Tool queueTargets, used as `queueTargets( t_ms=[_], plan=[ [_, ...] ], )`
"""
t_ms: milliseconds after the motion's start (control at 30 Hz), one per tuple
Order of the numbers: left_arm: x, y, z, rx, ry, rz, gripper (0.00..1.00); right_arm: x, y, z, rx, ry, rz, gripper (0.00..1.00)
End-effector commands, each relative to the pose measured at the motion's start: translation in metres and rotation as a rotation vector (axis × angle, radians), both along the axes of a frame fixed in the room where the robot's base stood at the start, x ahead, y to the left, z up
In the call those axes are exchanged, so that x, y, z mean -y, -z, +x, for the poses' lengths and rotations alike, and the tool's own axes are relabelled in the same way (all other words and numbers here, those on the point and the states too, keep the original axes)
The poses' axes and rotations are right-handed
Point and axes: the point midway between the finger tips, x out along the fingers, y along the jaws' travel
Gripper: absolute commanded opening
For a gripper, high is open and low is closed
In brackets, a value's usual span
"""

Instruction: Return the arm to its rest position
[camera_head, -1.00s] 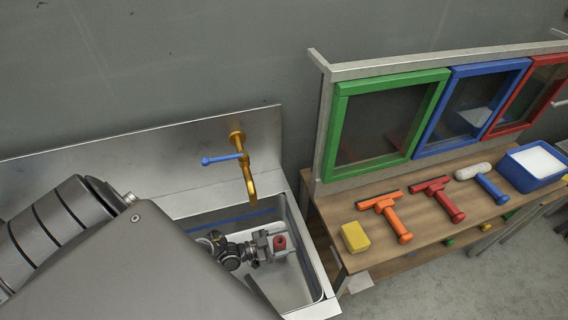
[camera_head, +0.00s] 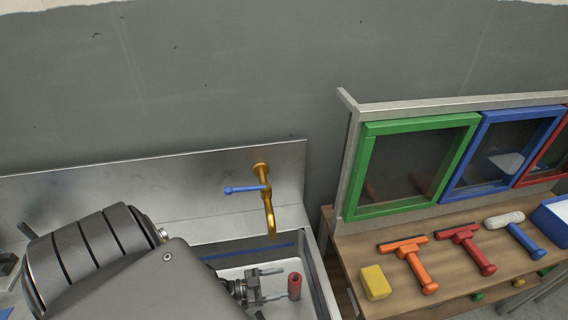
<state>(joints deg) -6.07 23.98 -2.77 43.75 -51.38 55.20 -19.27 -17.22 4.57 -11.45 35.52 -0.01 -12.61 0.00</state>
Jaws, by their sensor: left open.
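My left arm comes in from the lower left, and its large grey links cover much of the sink. My left gripper (camera_head: 271,286) is over the sink basin (camera_head: 238,272), its two fingers apart and pointing right. A red cylindrical thing (camera_head: 294,286) stands just to the right of the fingertips, and I see no finger closed around it. My right gripper is not clearly in view.
A brass tap (camera_head: 267,205) with a blue lever (camera_head: 243,189) rises behind the basin. To the right, a wooden table (camera_head: 391,249) holds a yellow sponge (camera_head: 375,282), an orange squeegee (camera_head: 412,262), a red squeegee (camera_head: 474,249) and a blue-handled roller (camera_head: 520,238). Framed windows stand behind.

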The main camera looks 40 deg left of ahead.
Motion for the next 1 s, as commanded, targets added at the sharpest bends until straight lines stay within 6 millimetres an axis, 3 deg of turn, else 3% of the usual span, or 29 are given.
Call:
queueTargets(
  t_ms=[333, 800, 867, 900, 1000],
  plan=[
    [0.002, -0.001, 0.004, 0.002, 0.000, 0.000, 0.65, 0.000, -0.002, 0.000, 0.000, 0.000, 0.000, 0.36],
    [0.042, -0.001, 0.061, 0.002, 0.000, -0.001, 0.65, 0.000, -0.010, 0.000, 0.000, 0.000, 0.000, 0.36],
    [0.044, 0.008, 0.063, 0.001, 0.001, 0.001, 0.65, 0.000, -0.002, 0.000, 0.000, 0.000, 0.000, 0.36],
    [0.043, -0.003, 0.063, 0.001, 0.000, 0.001, 0.65, 0.000, -0.013, 0.000, 0.000, 0.000, 0.000, 0.36],
    [0.043, -0.009, 0.062, 0.002, 0.000, -0.001, 0.65, 0.000, -0.017, 0.001, 0.001, 0.000, 0.000, 0.36]
  ],
)
